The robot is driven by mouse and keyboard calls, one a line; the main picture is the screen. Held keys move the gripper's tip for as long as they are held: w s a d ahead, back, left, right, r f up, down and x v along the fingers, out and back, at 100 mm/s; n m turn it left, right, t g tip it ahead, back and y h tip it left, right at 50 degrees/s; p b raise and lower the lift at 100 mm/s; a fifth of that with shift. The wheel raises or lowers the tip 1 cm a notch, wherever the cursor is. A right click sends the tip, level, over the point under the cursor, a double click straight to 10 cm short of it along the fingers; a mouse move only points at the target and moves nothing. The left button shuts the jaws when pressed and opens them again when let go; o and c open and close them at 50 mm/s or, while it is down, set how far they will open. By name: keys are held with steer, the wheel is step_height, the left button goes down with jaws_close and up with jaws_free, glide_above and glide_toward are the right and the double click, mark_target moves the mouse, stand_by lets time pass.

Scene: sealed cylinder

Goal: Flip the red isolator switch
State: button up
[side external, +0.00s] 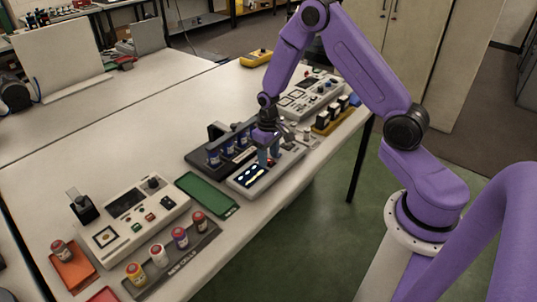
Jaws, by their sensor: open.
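My gripper (268,157) points down over a light panel (240,184) with lit white-and-blue displays or slots, near the middle of the table. Its fingers are open, small and partly merged with the things behind them. I cannot tell whether they touch the panel. I cannot make out a red isolator switch for certain. It may be hidden behind my gripper or too small to tell. A small red part shows on the far control box (309,94), but I cannot tell what it is.
A dark rack (200,166) with blue-capped cylinders stands left of my gripper. A green tray (207,195) lies nearer the camera. A control box (133,216), an orange tray (75,273) and a "NEW CELLS" rack (187,258) stand at the near end.

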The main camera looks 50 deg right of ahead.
jaws_close()
steer(key=shift+s+f+t, duration=0.1)
steer(key=shift+s+t, duration=0.1)
steer(key=shift+t, duration=0.6)
steer(key=shift+s+t, duration=0.2)
steer(key=shift+t, duration=0.9)
jaws_free()
steer(key=shift+s, duration=0.1)
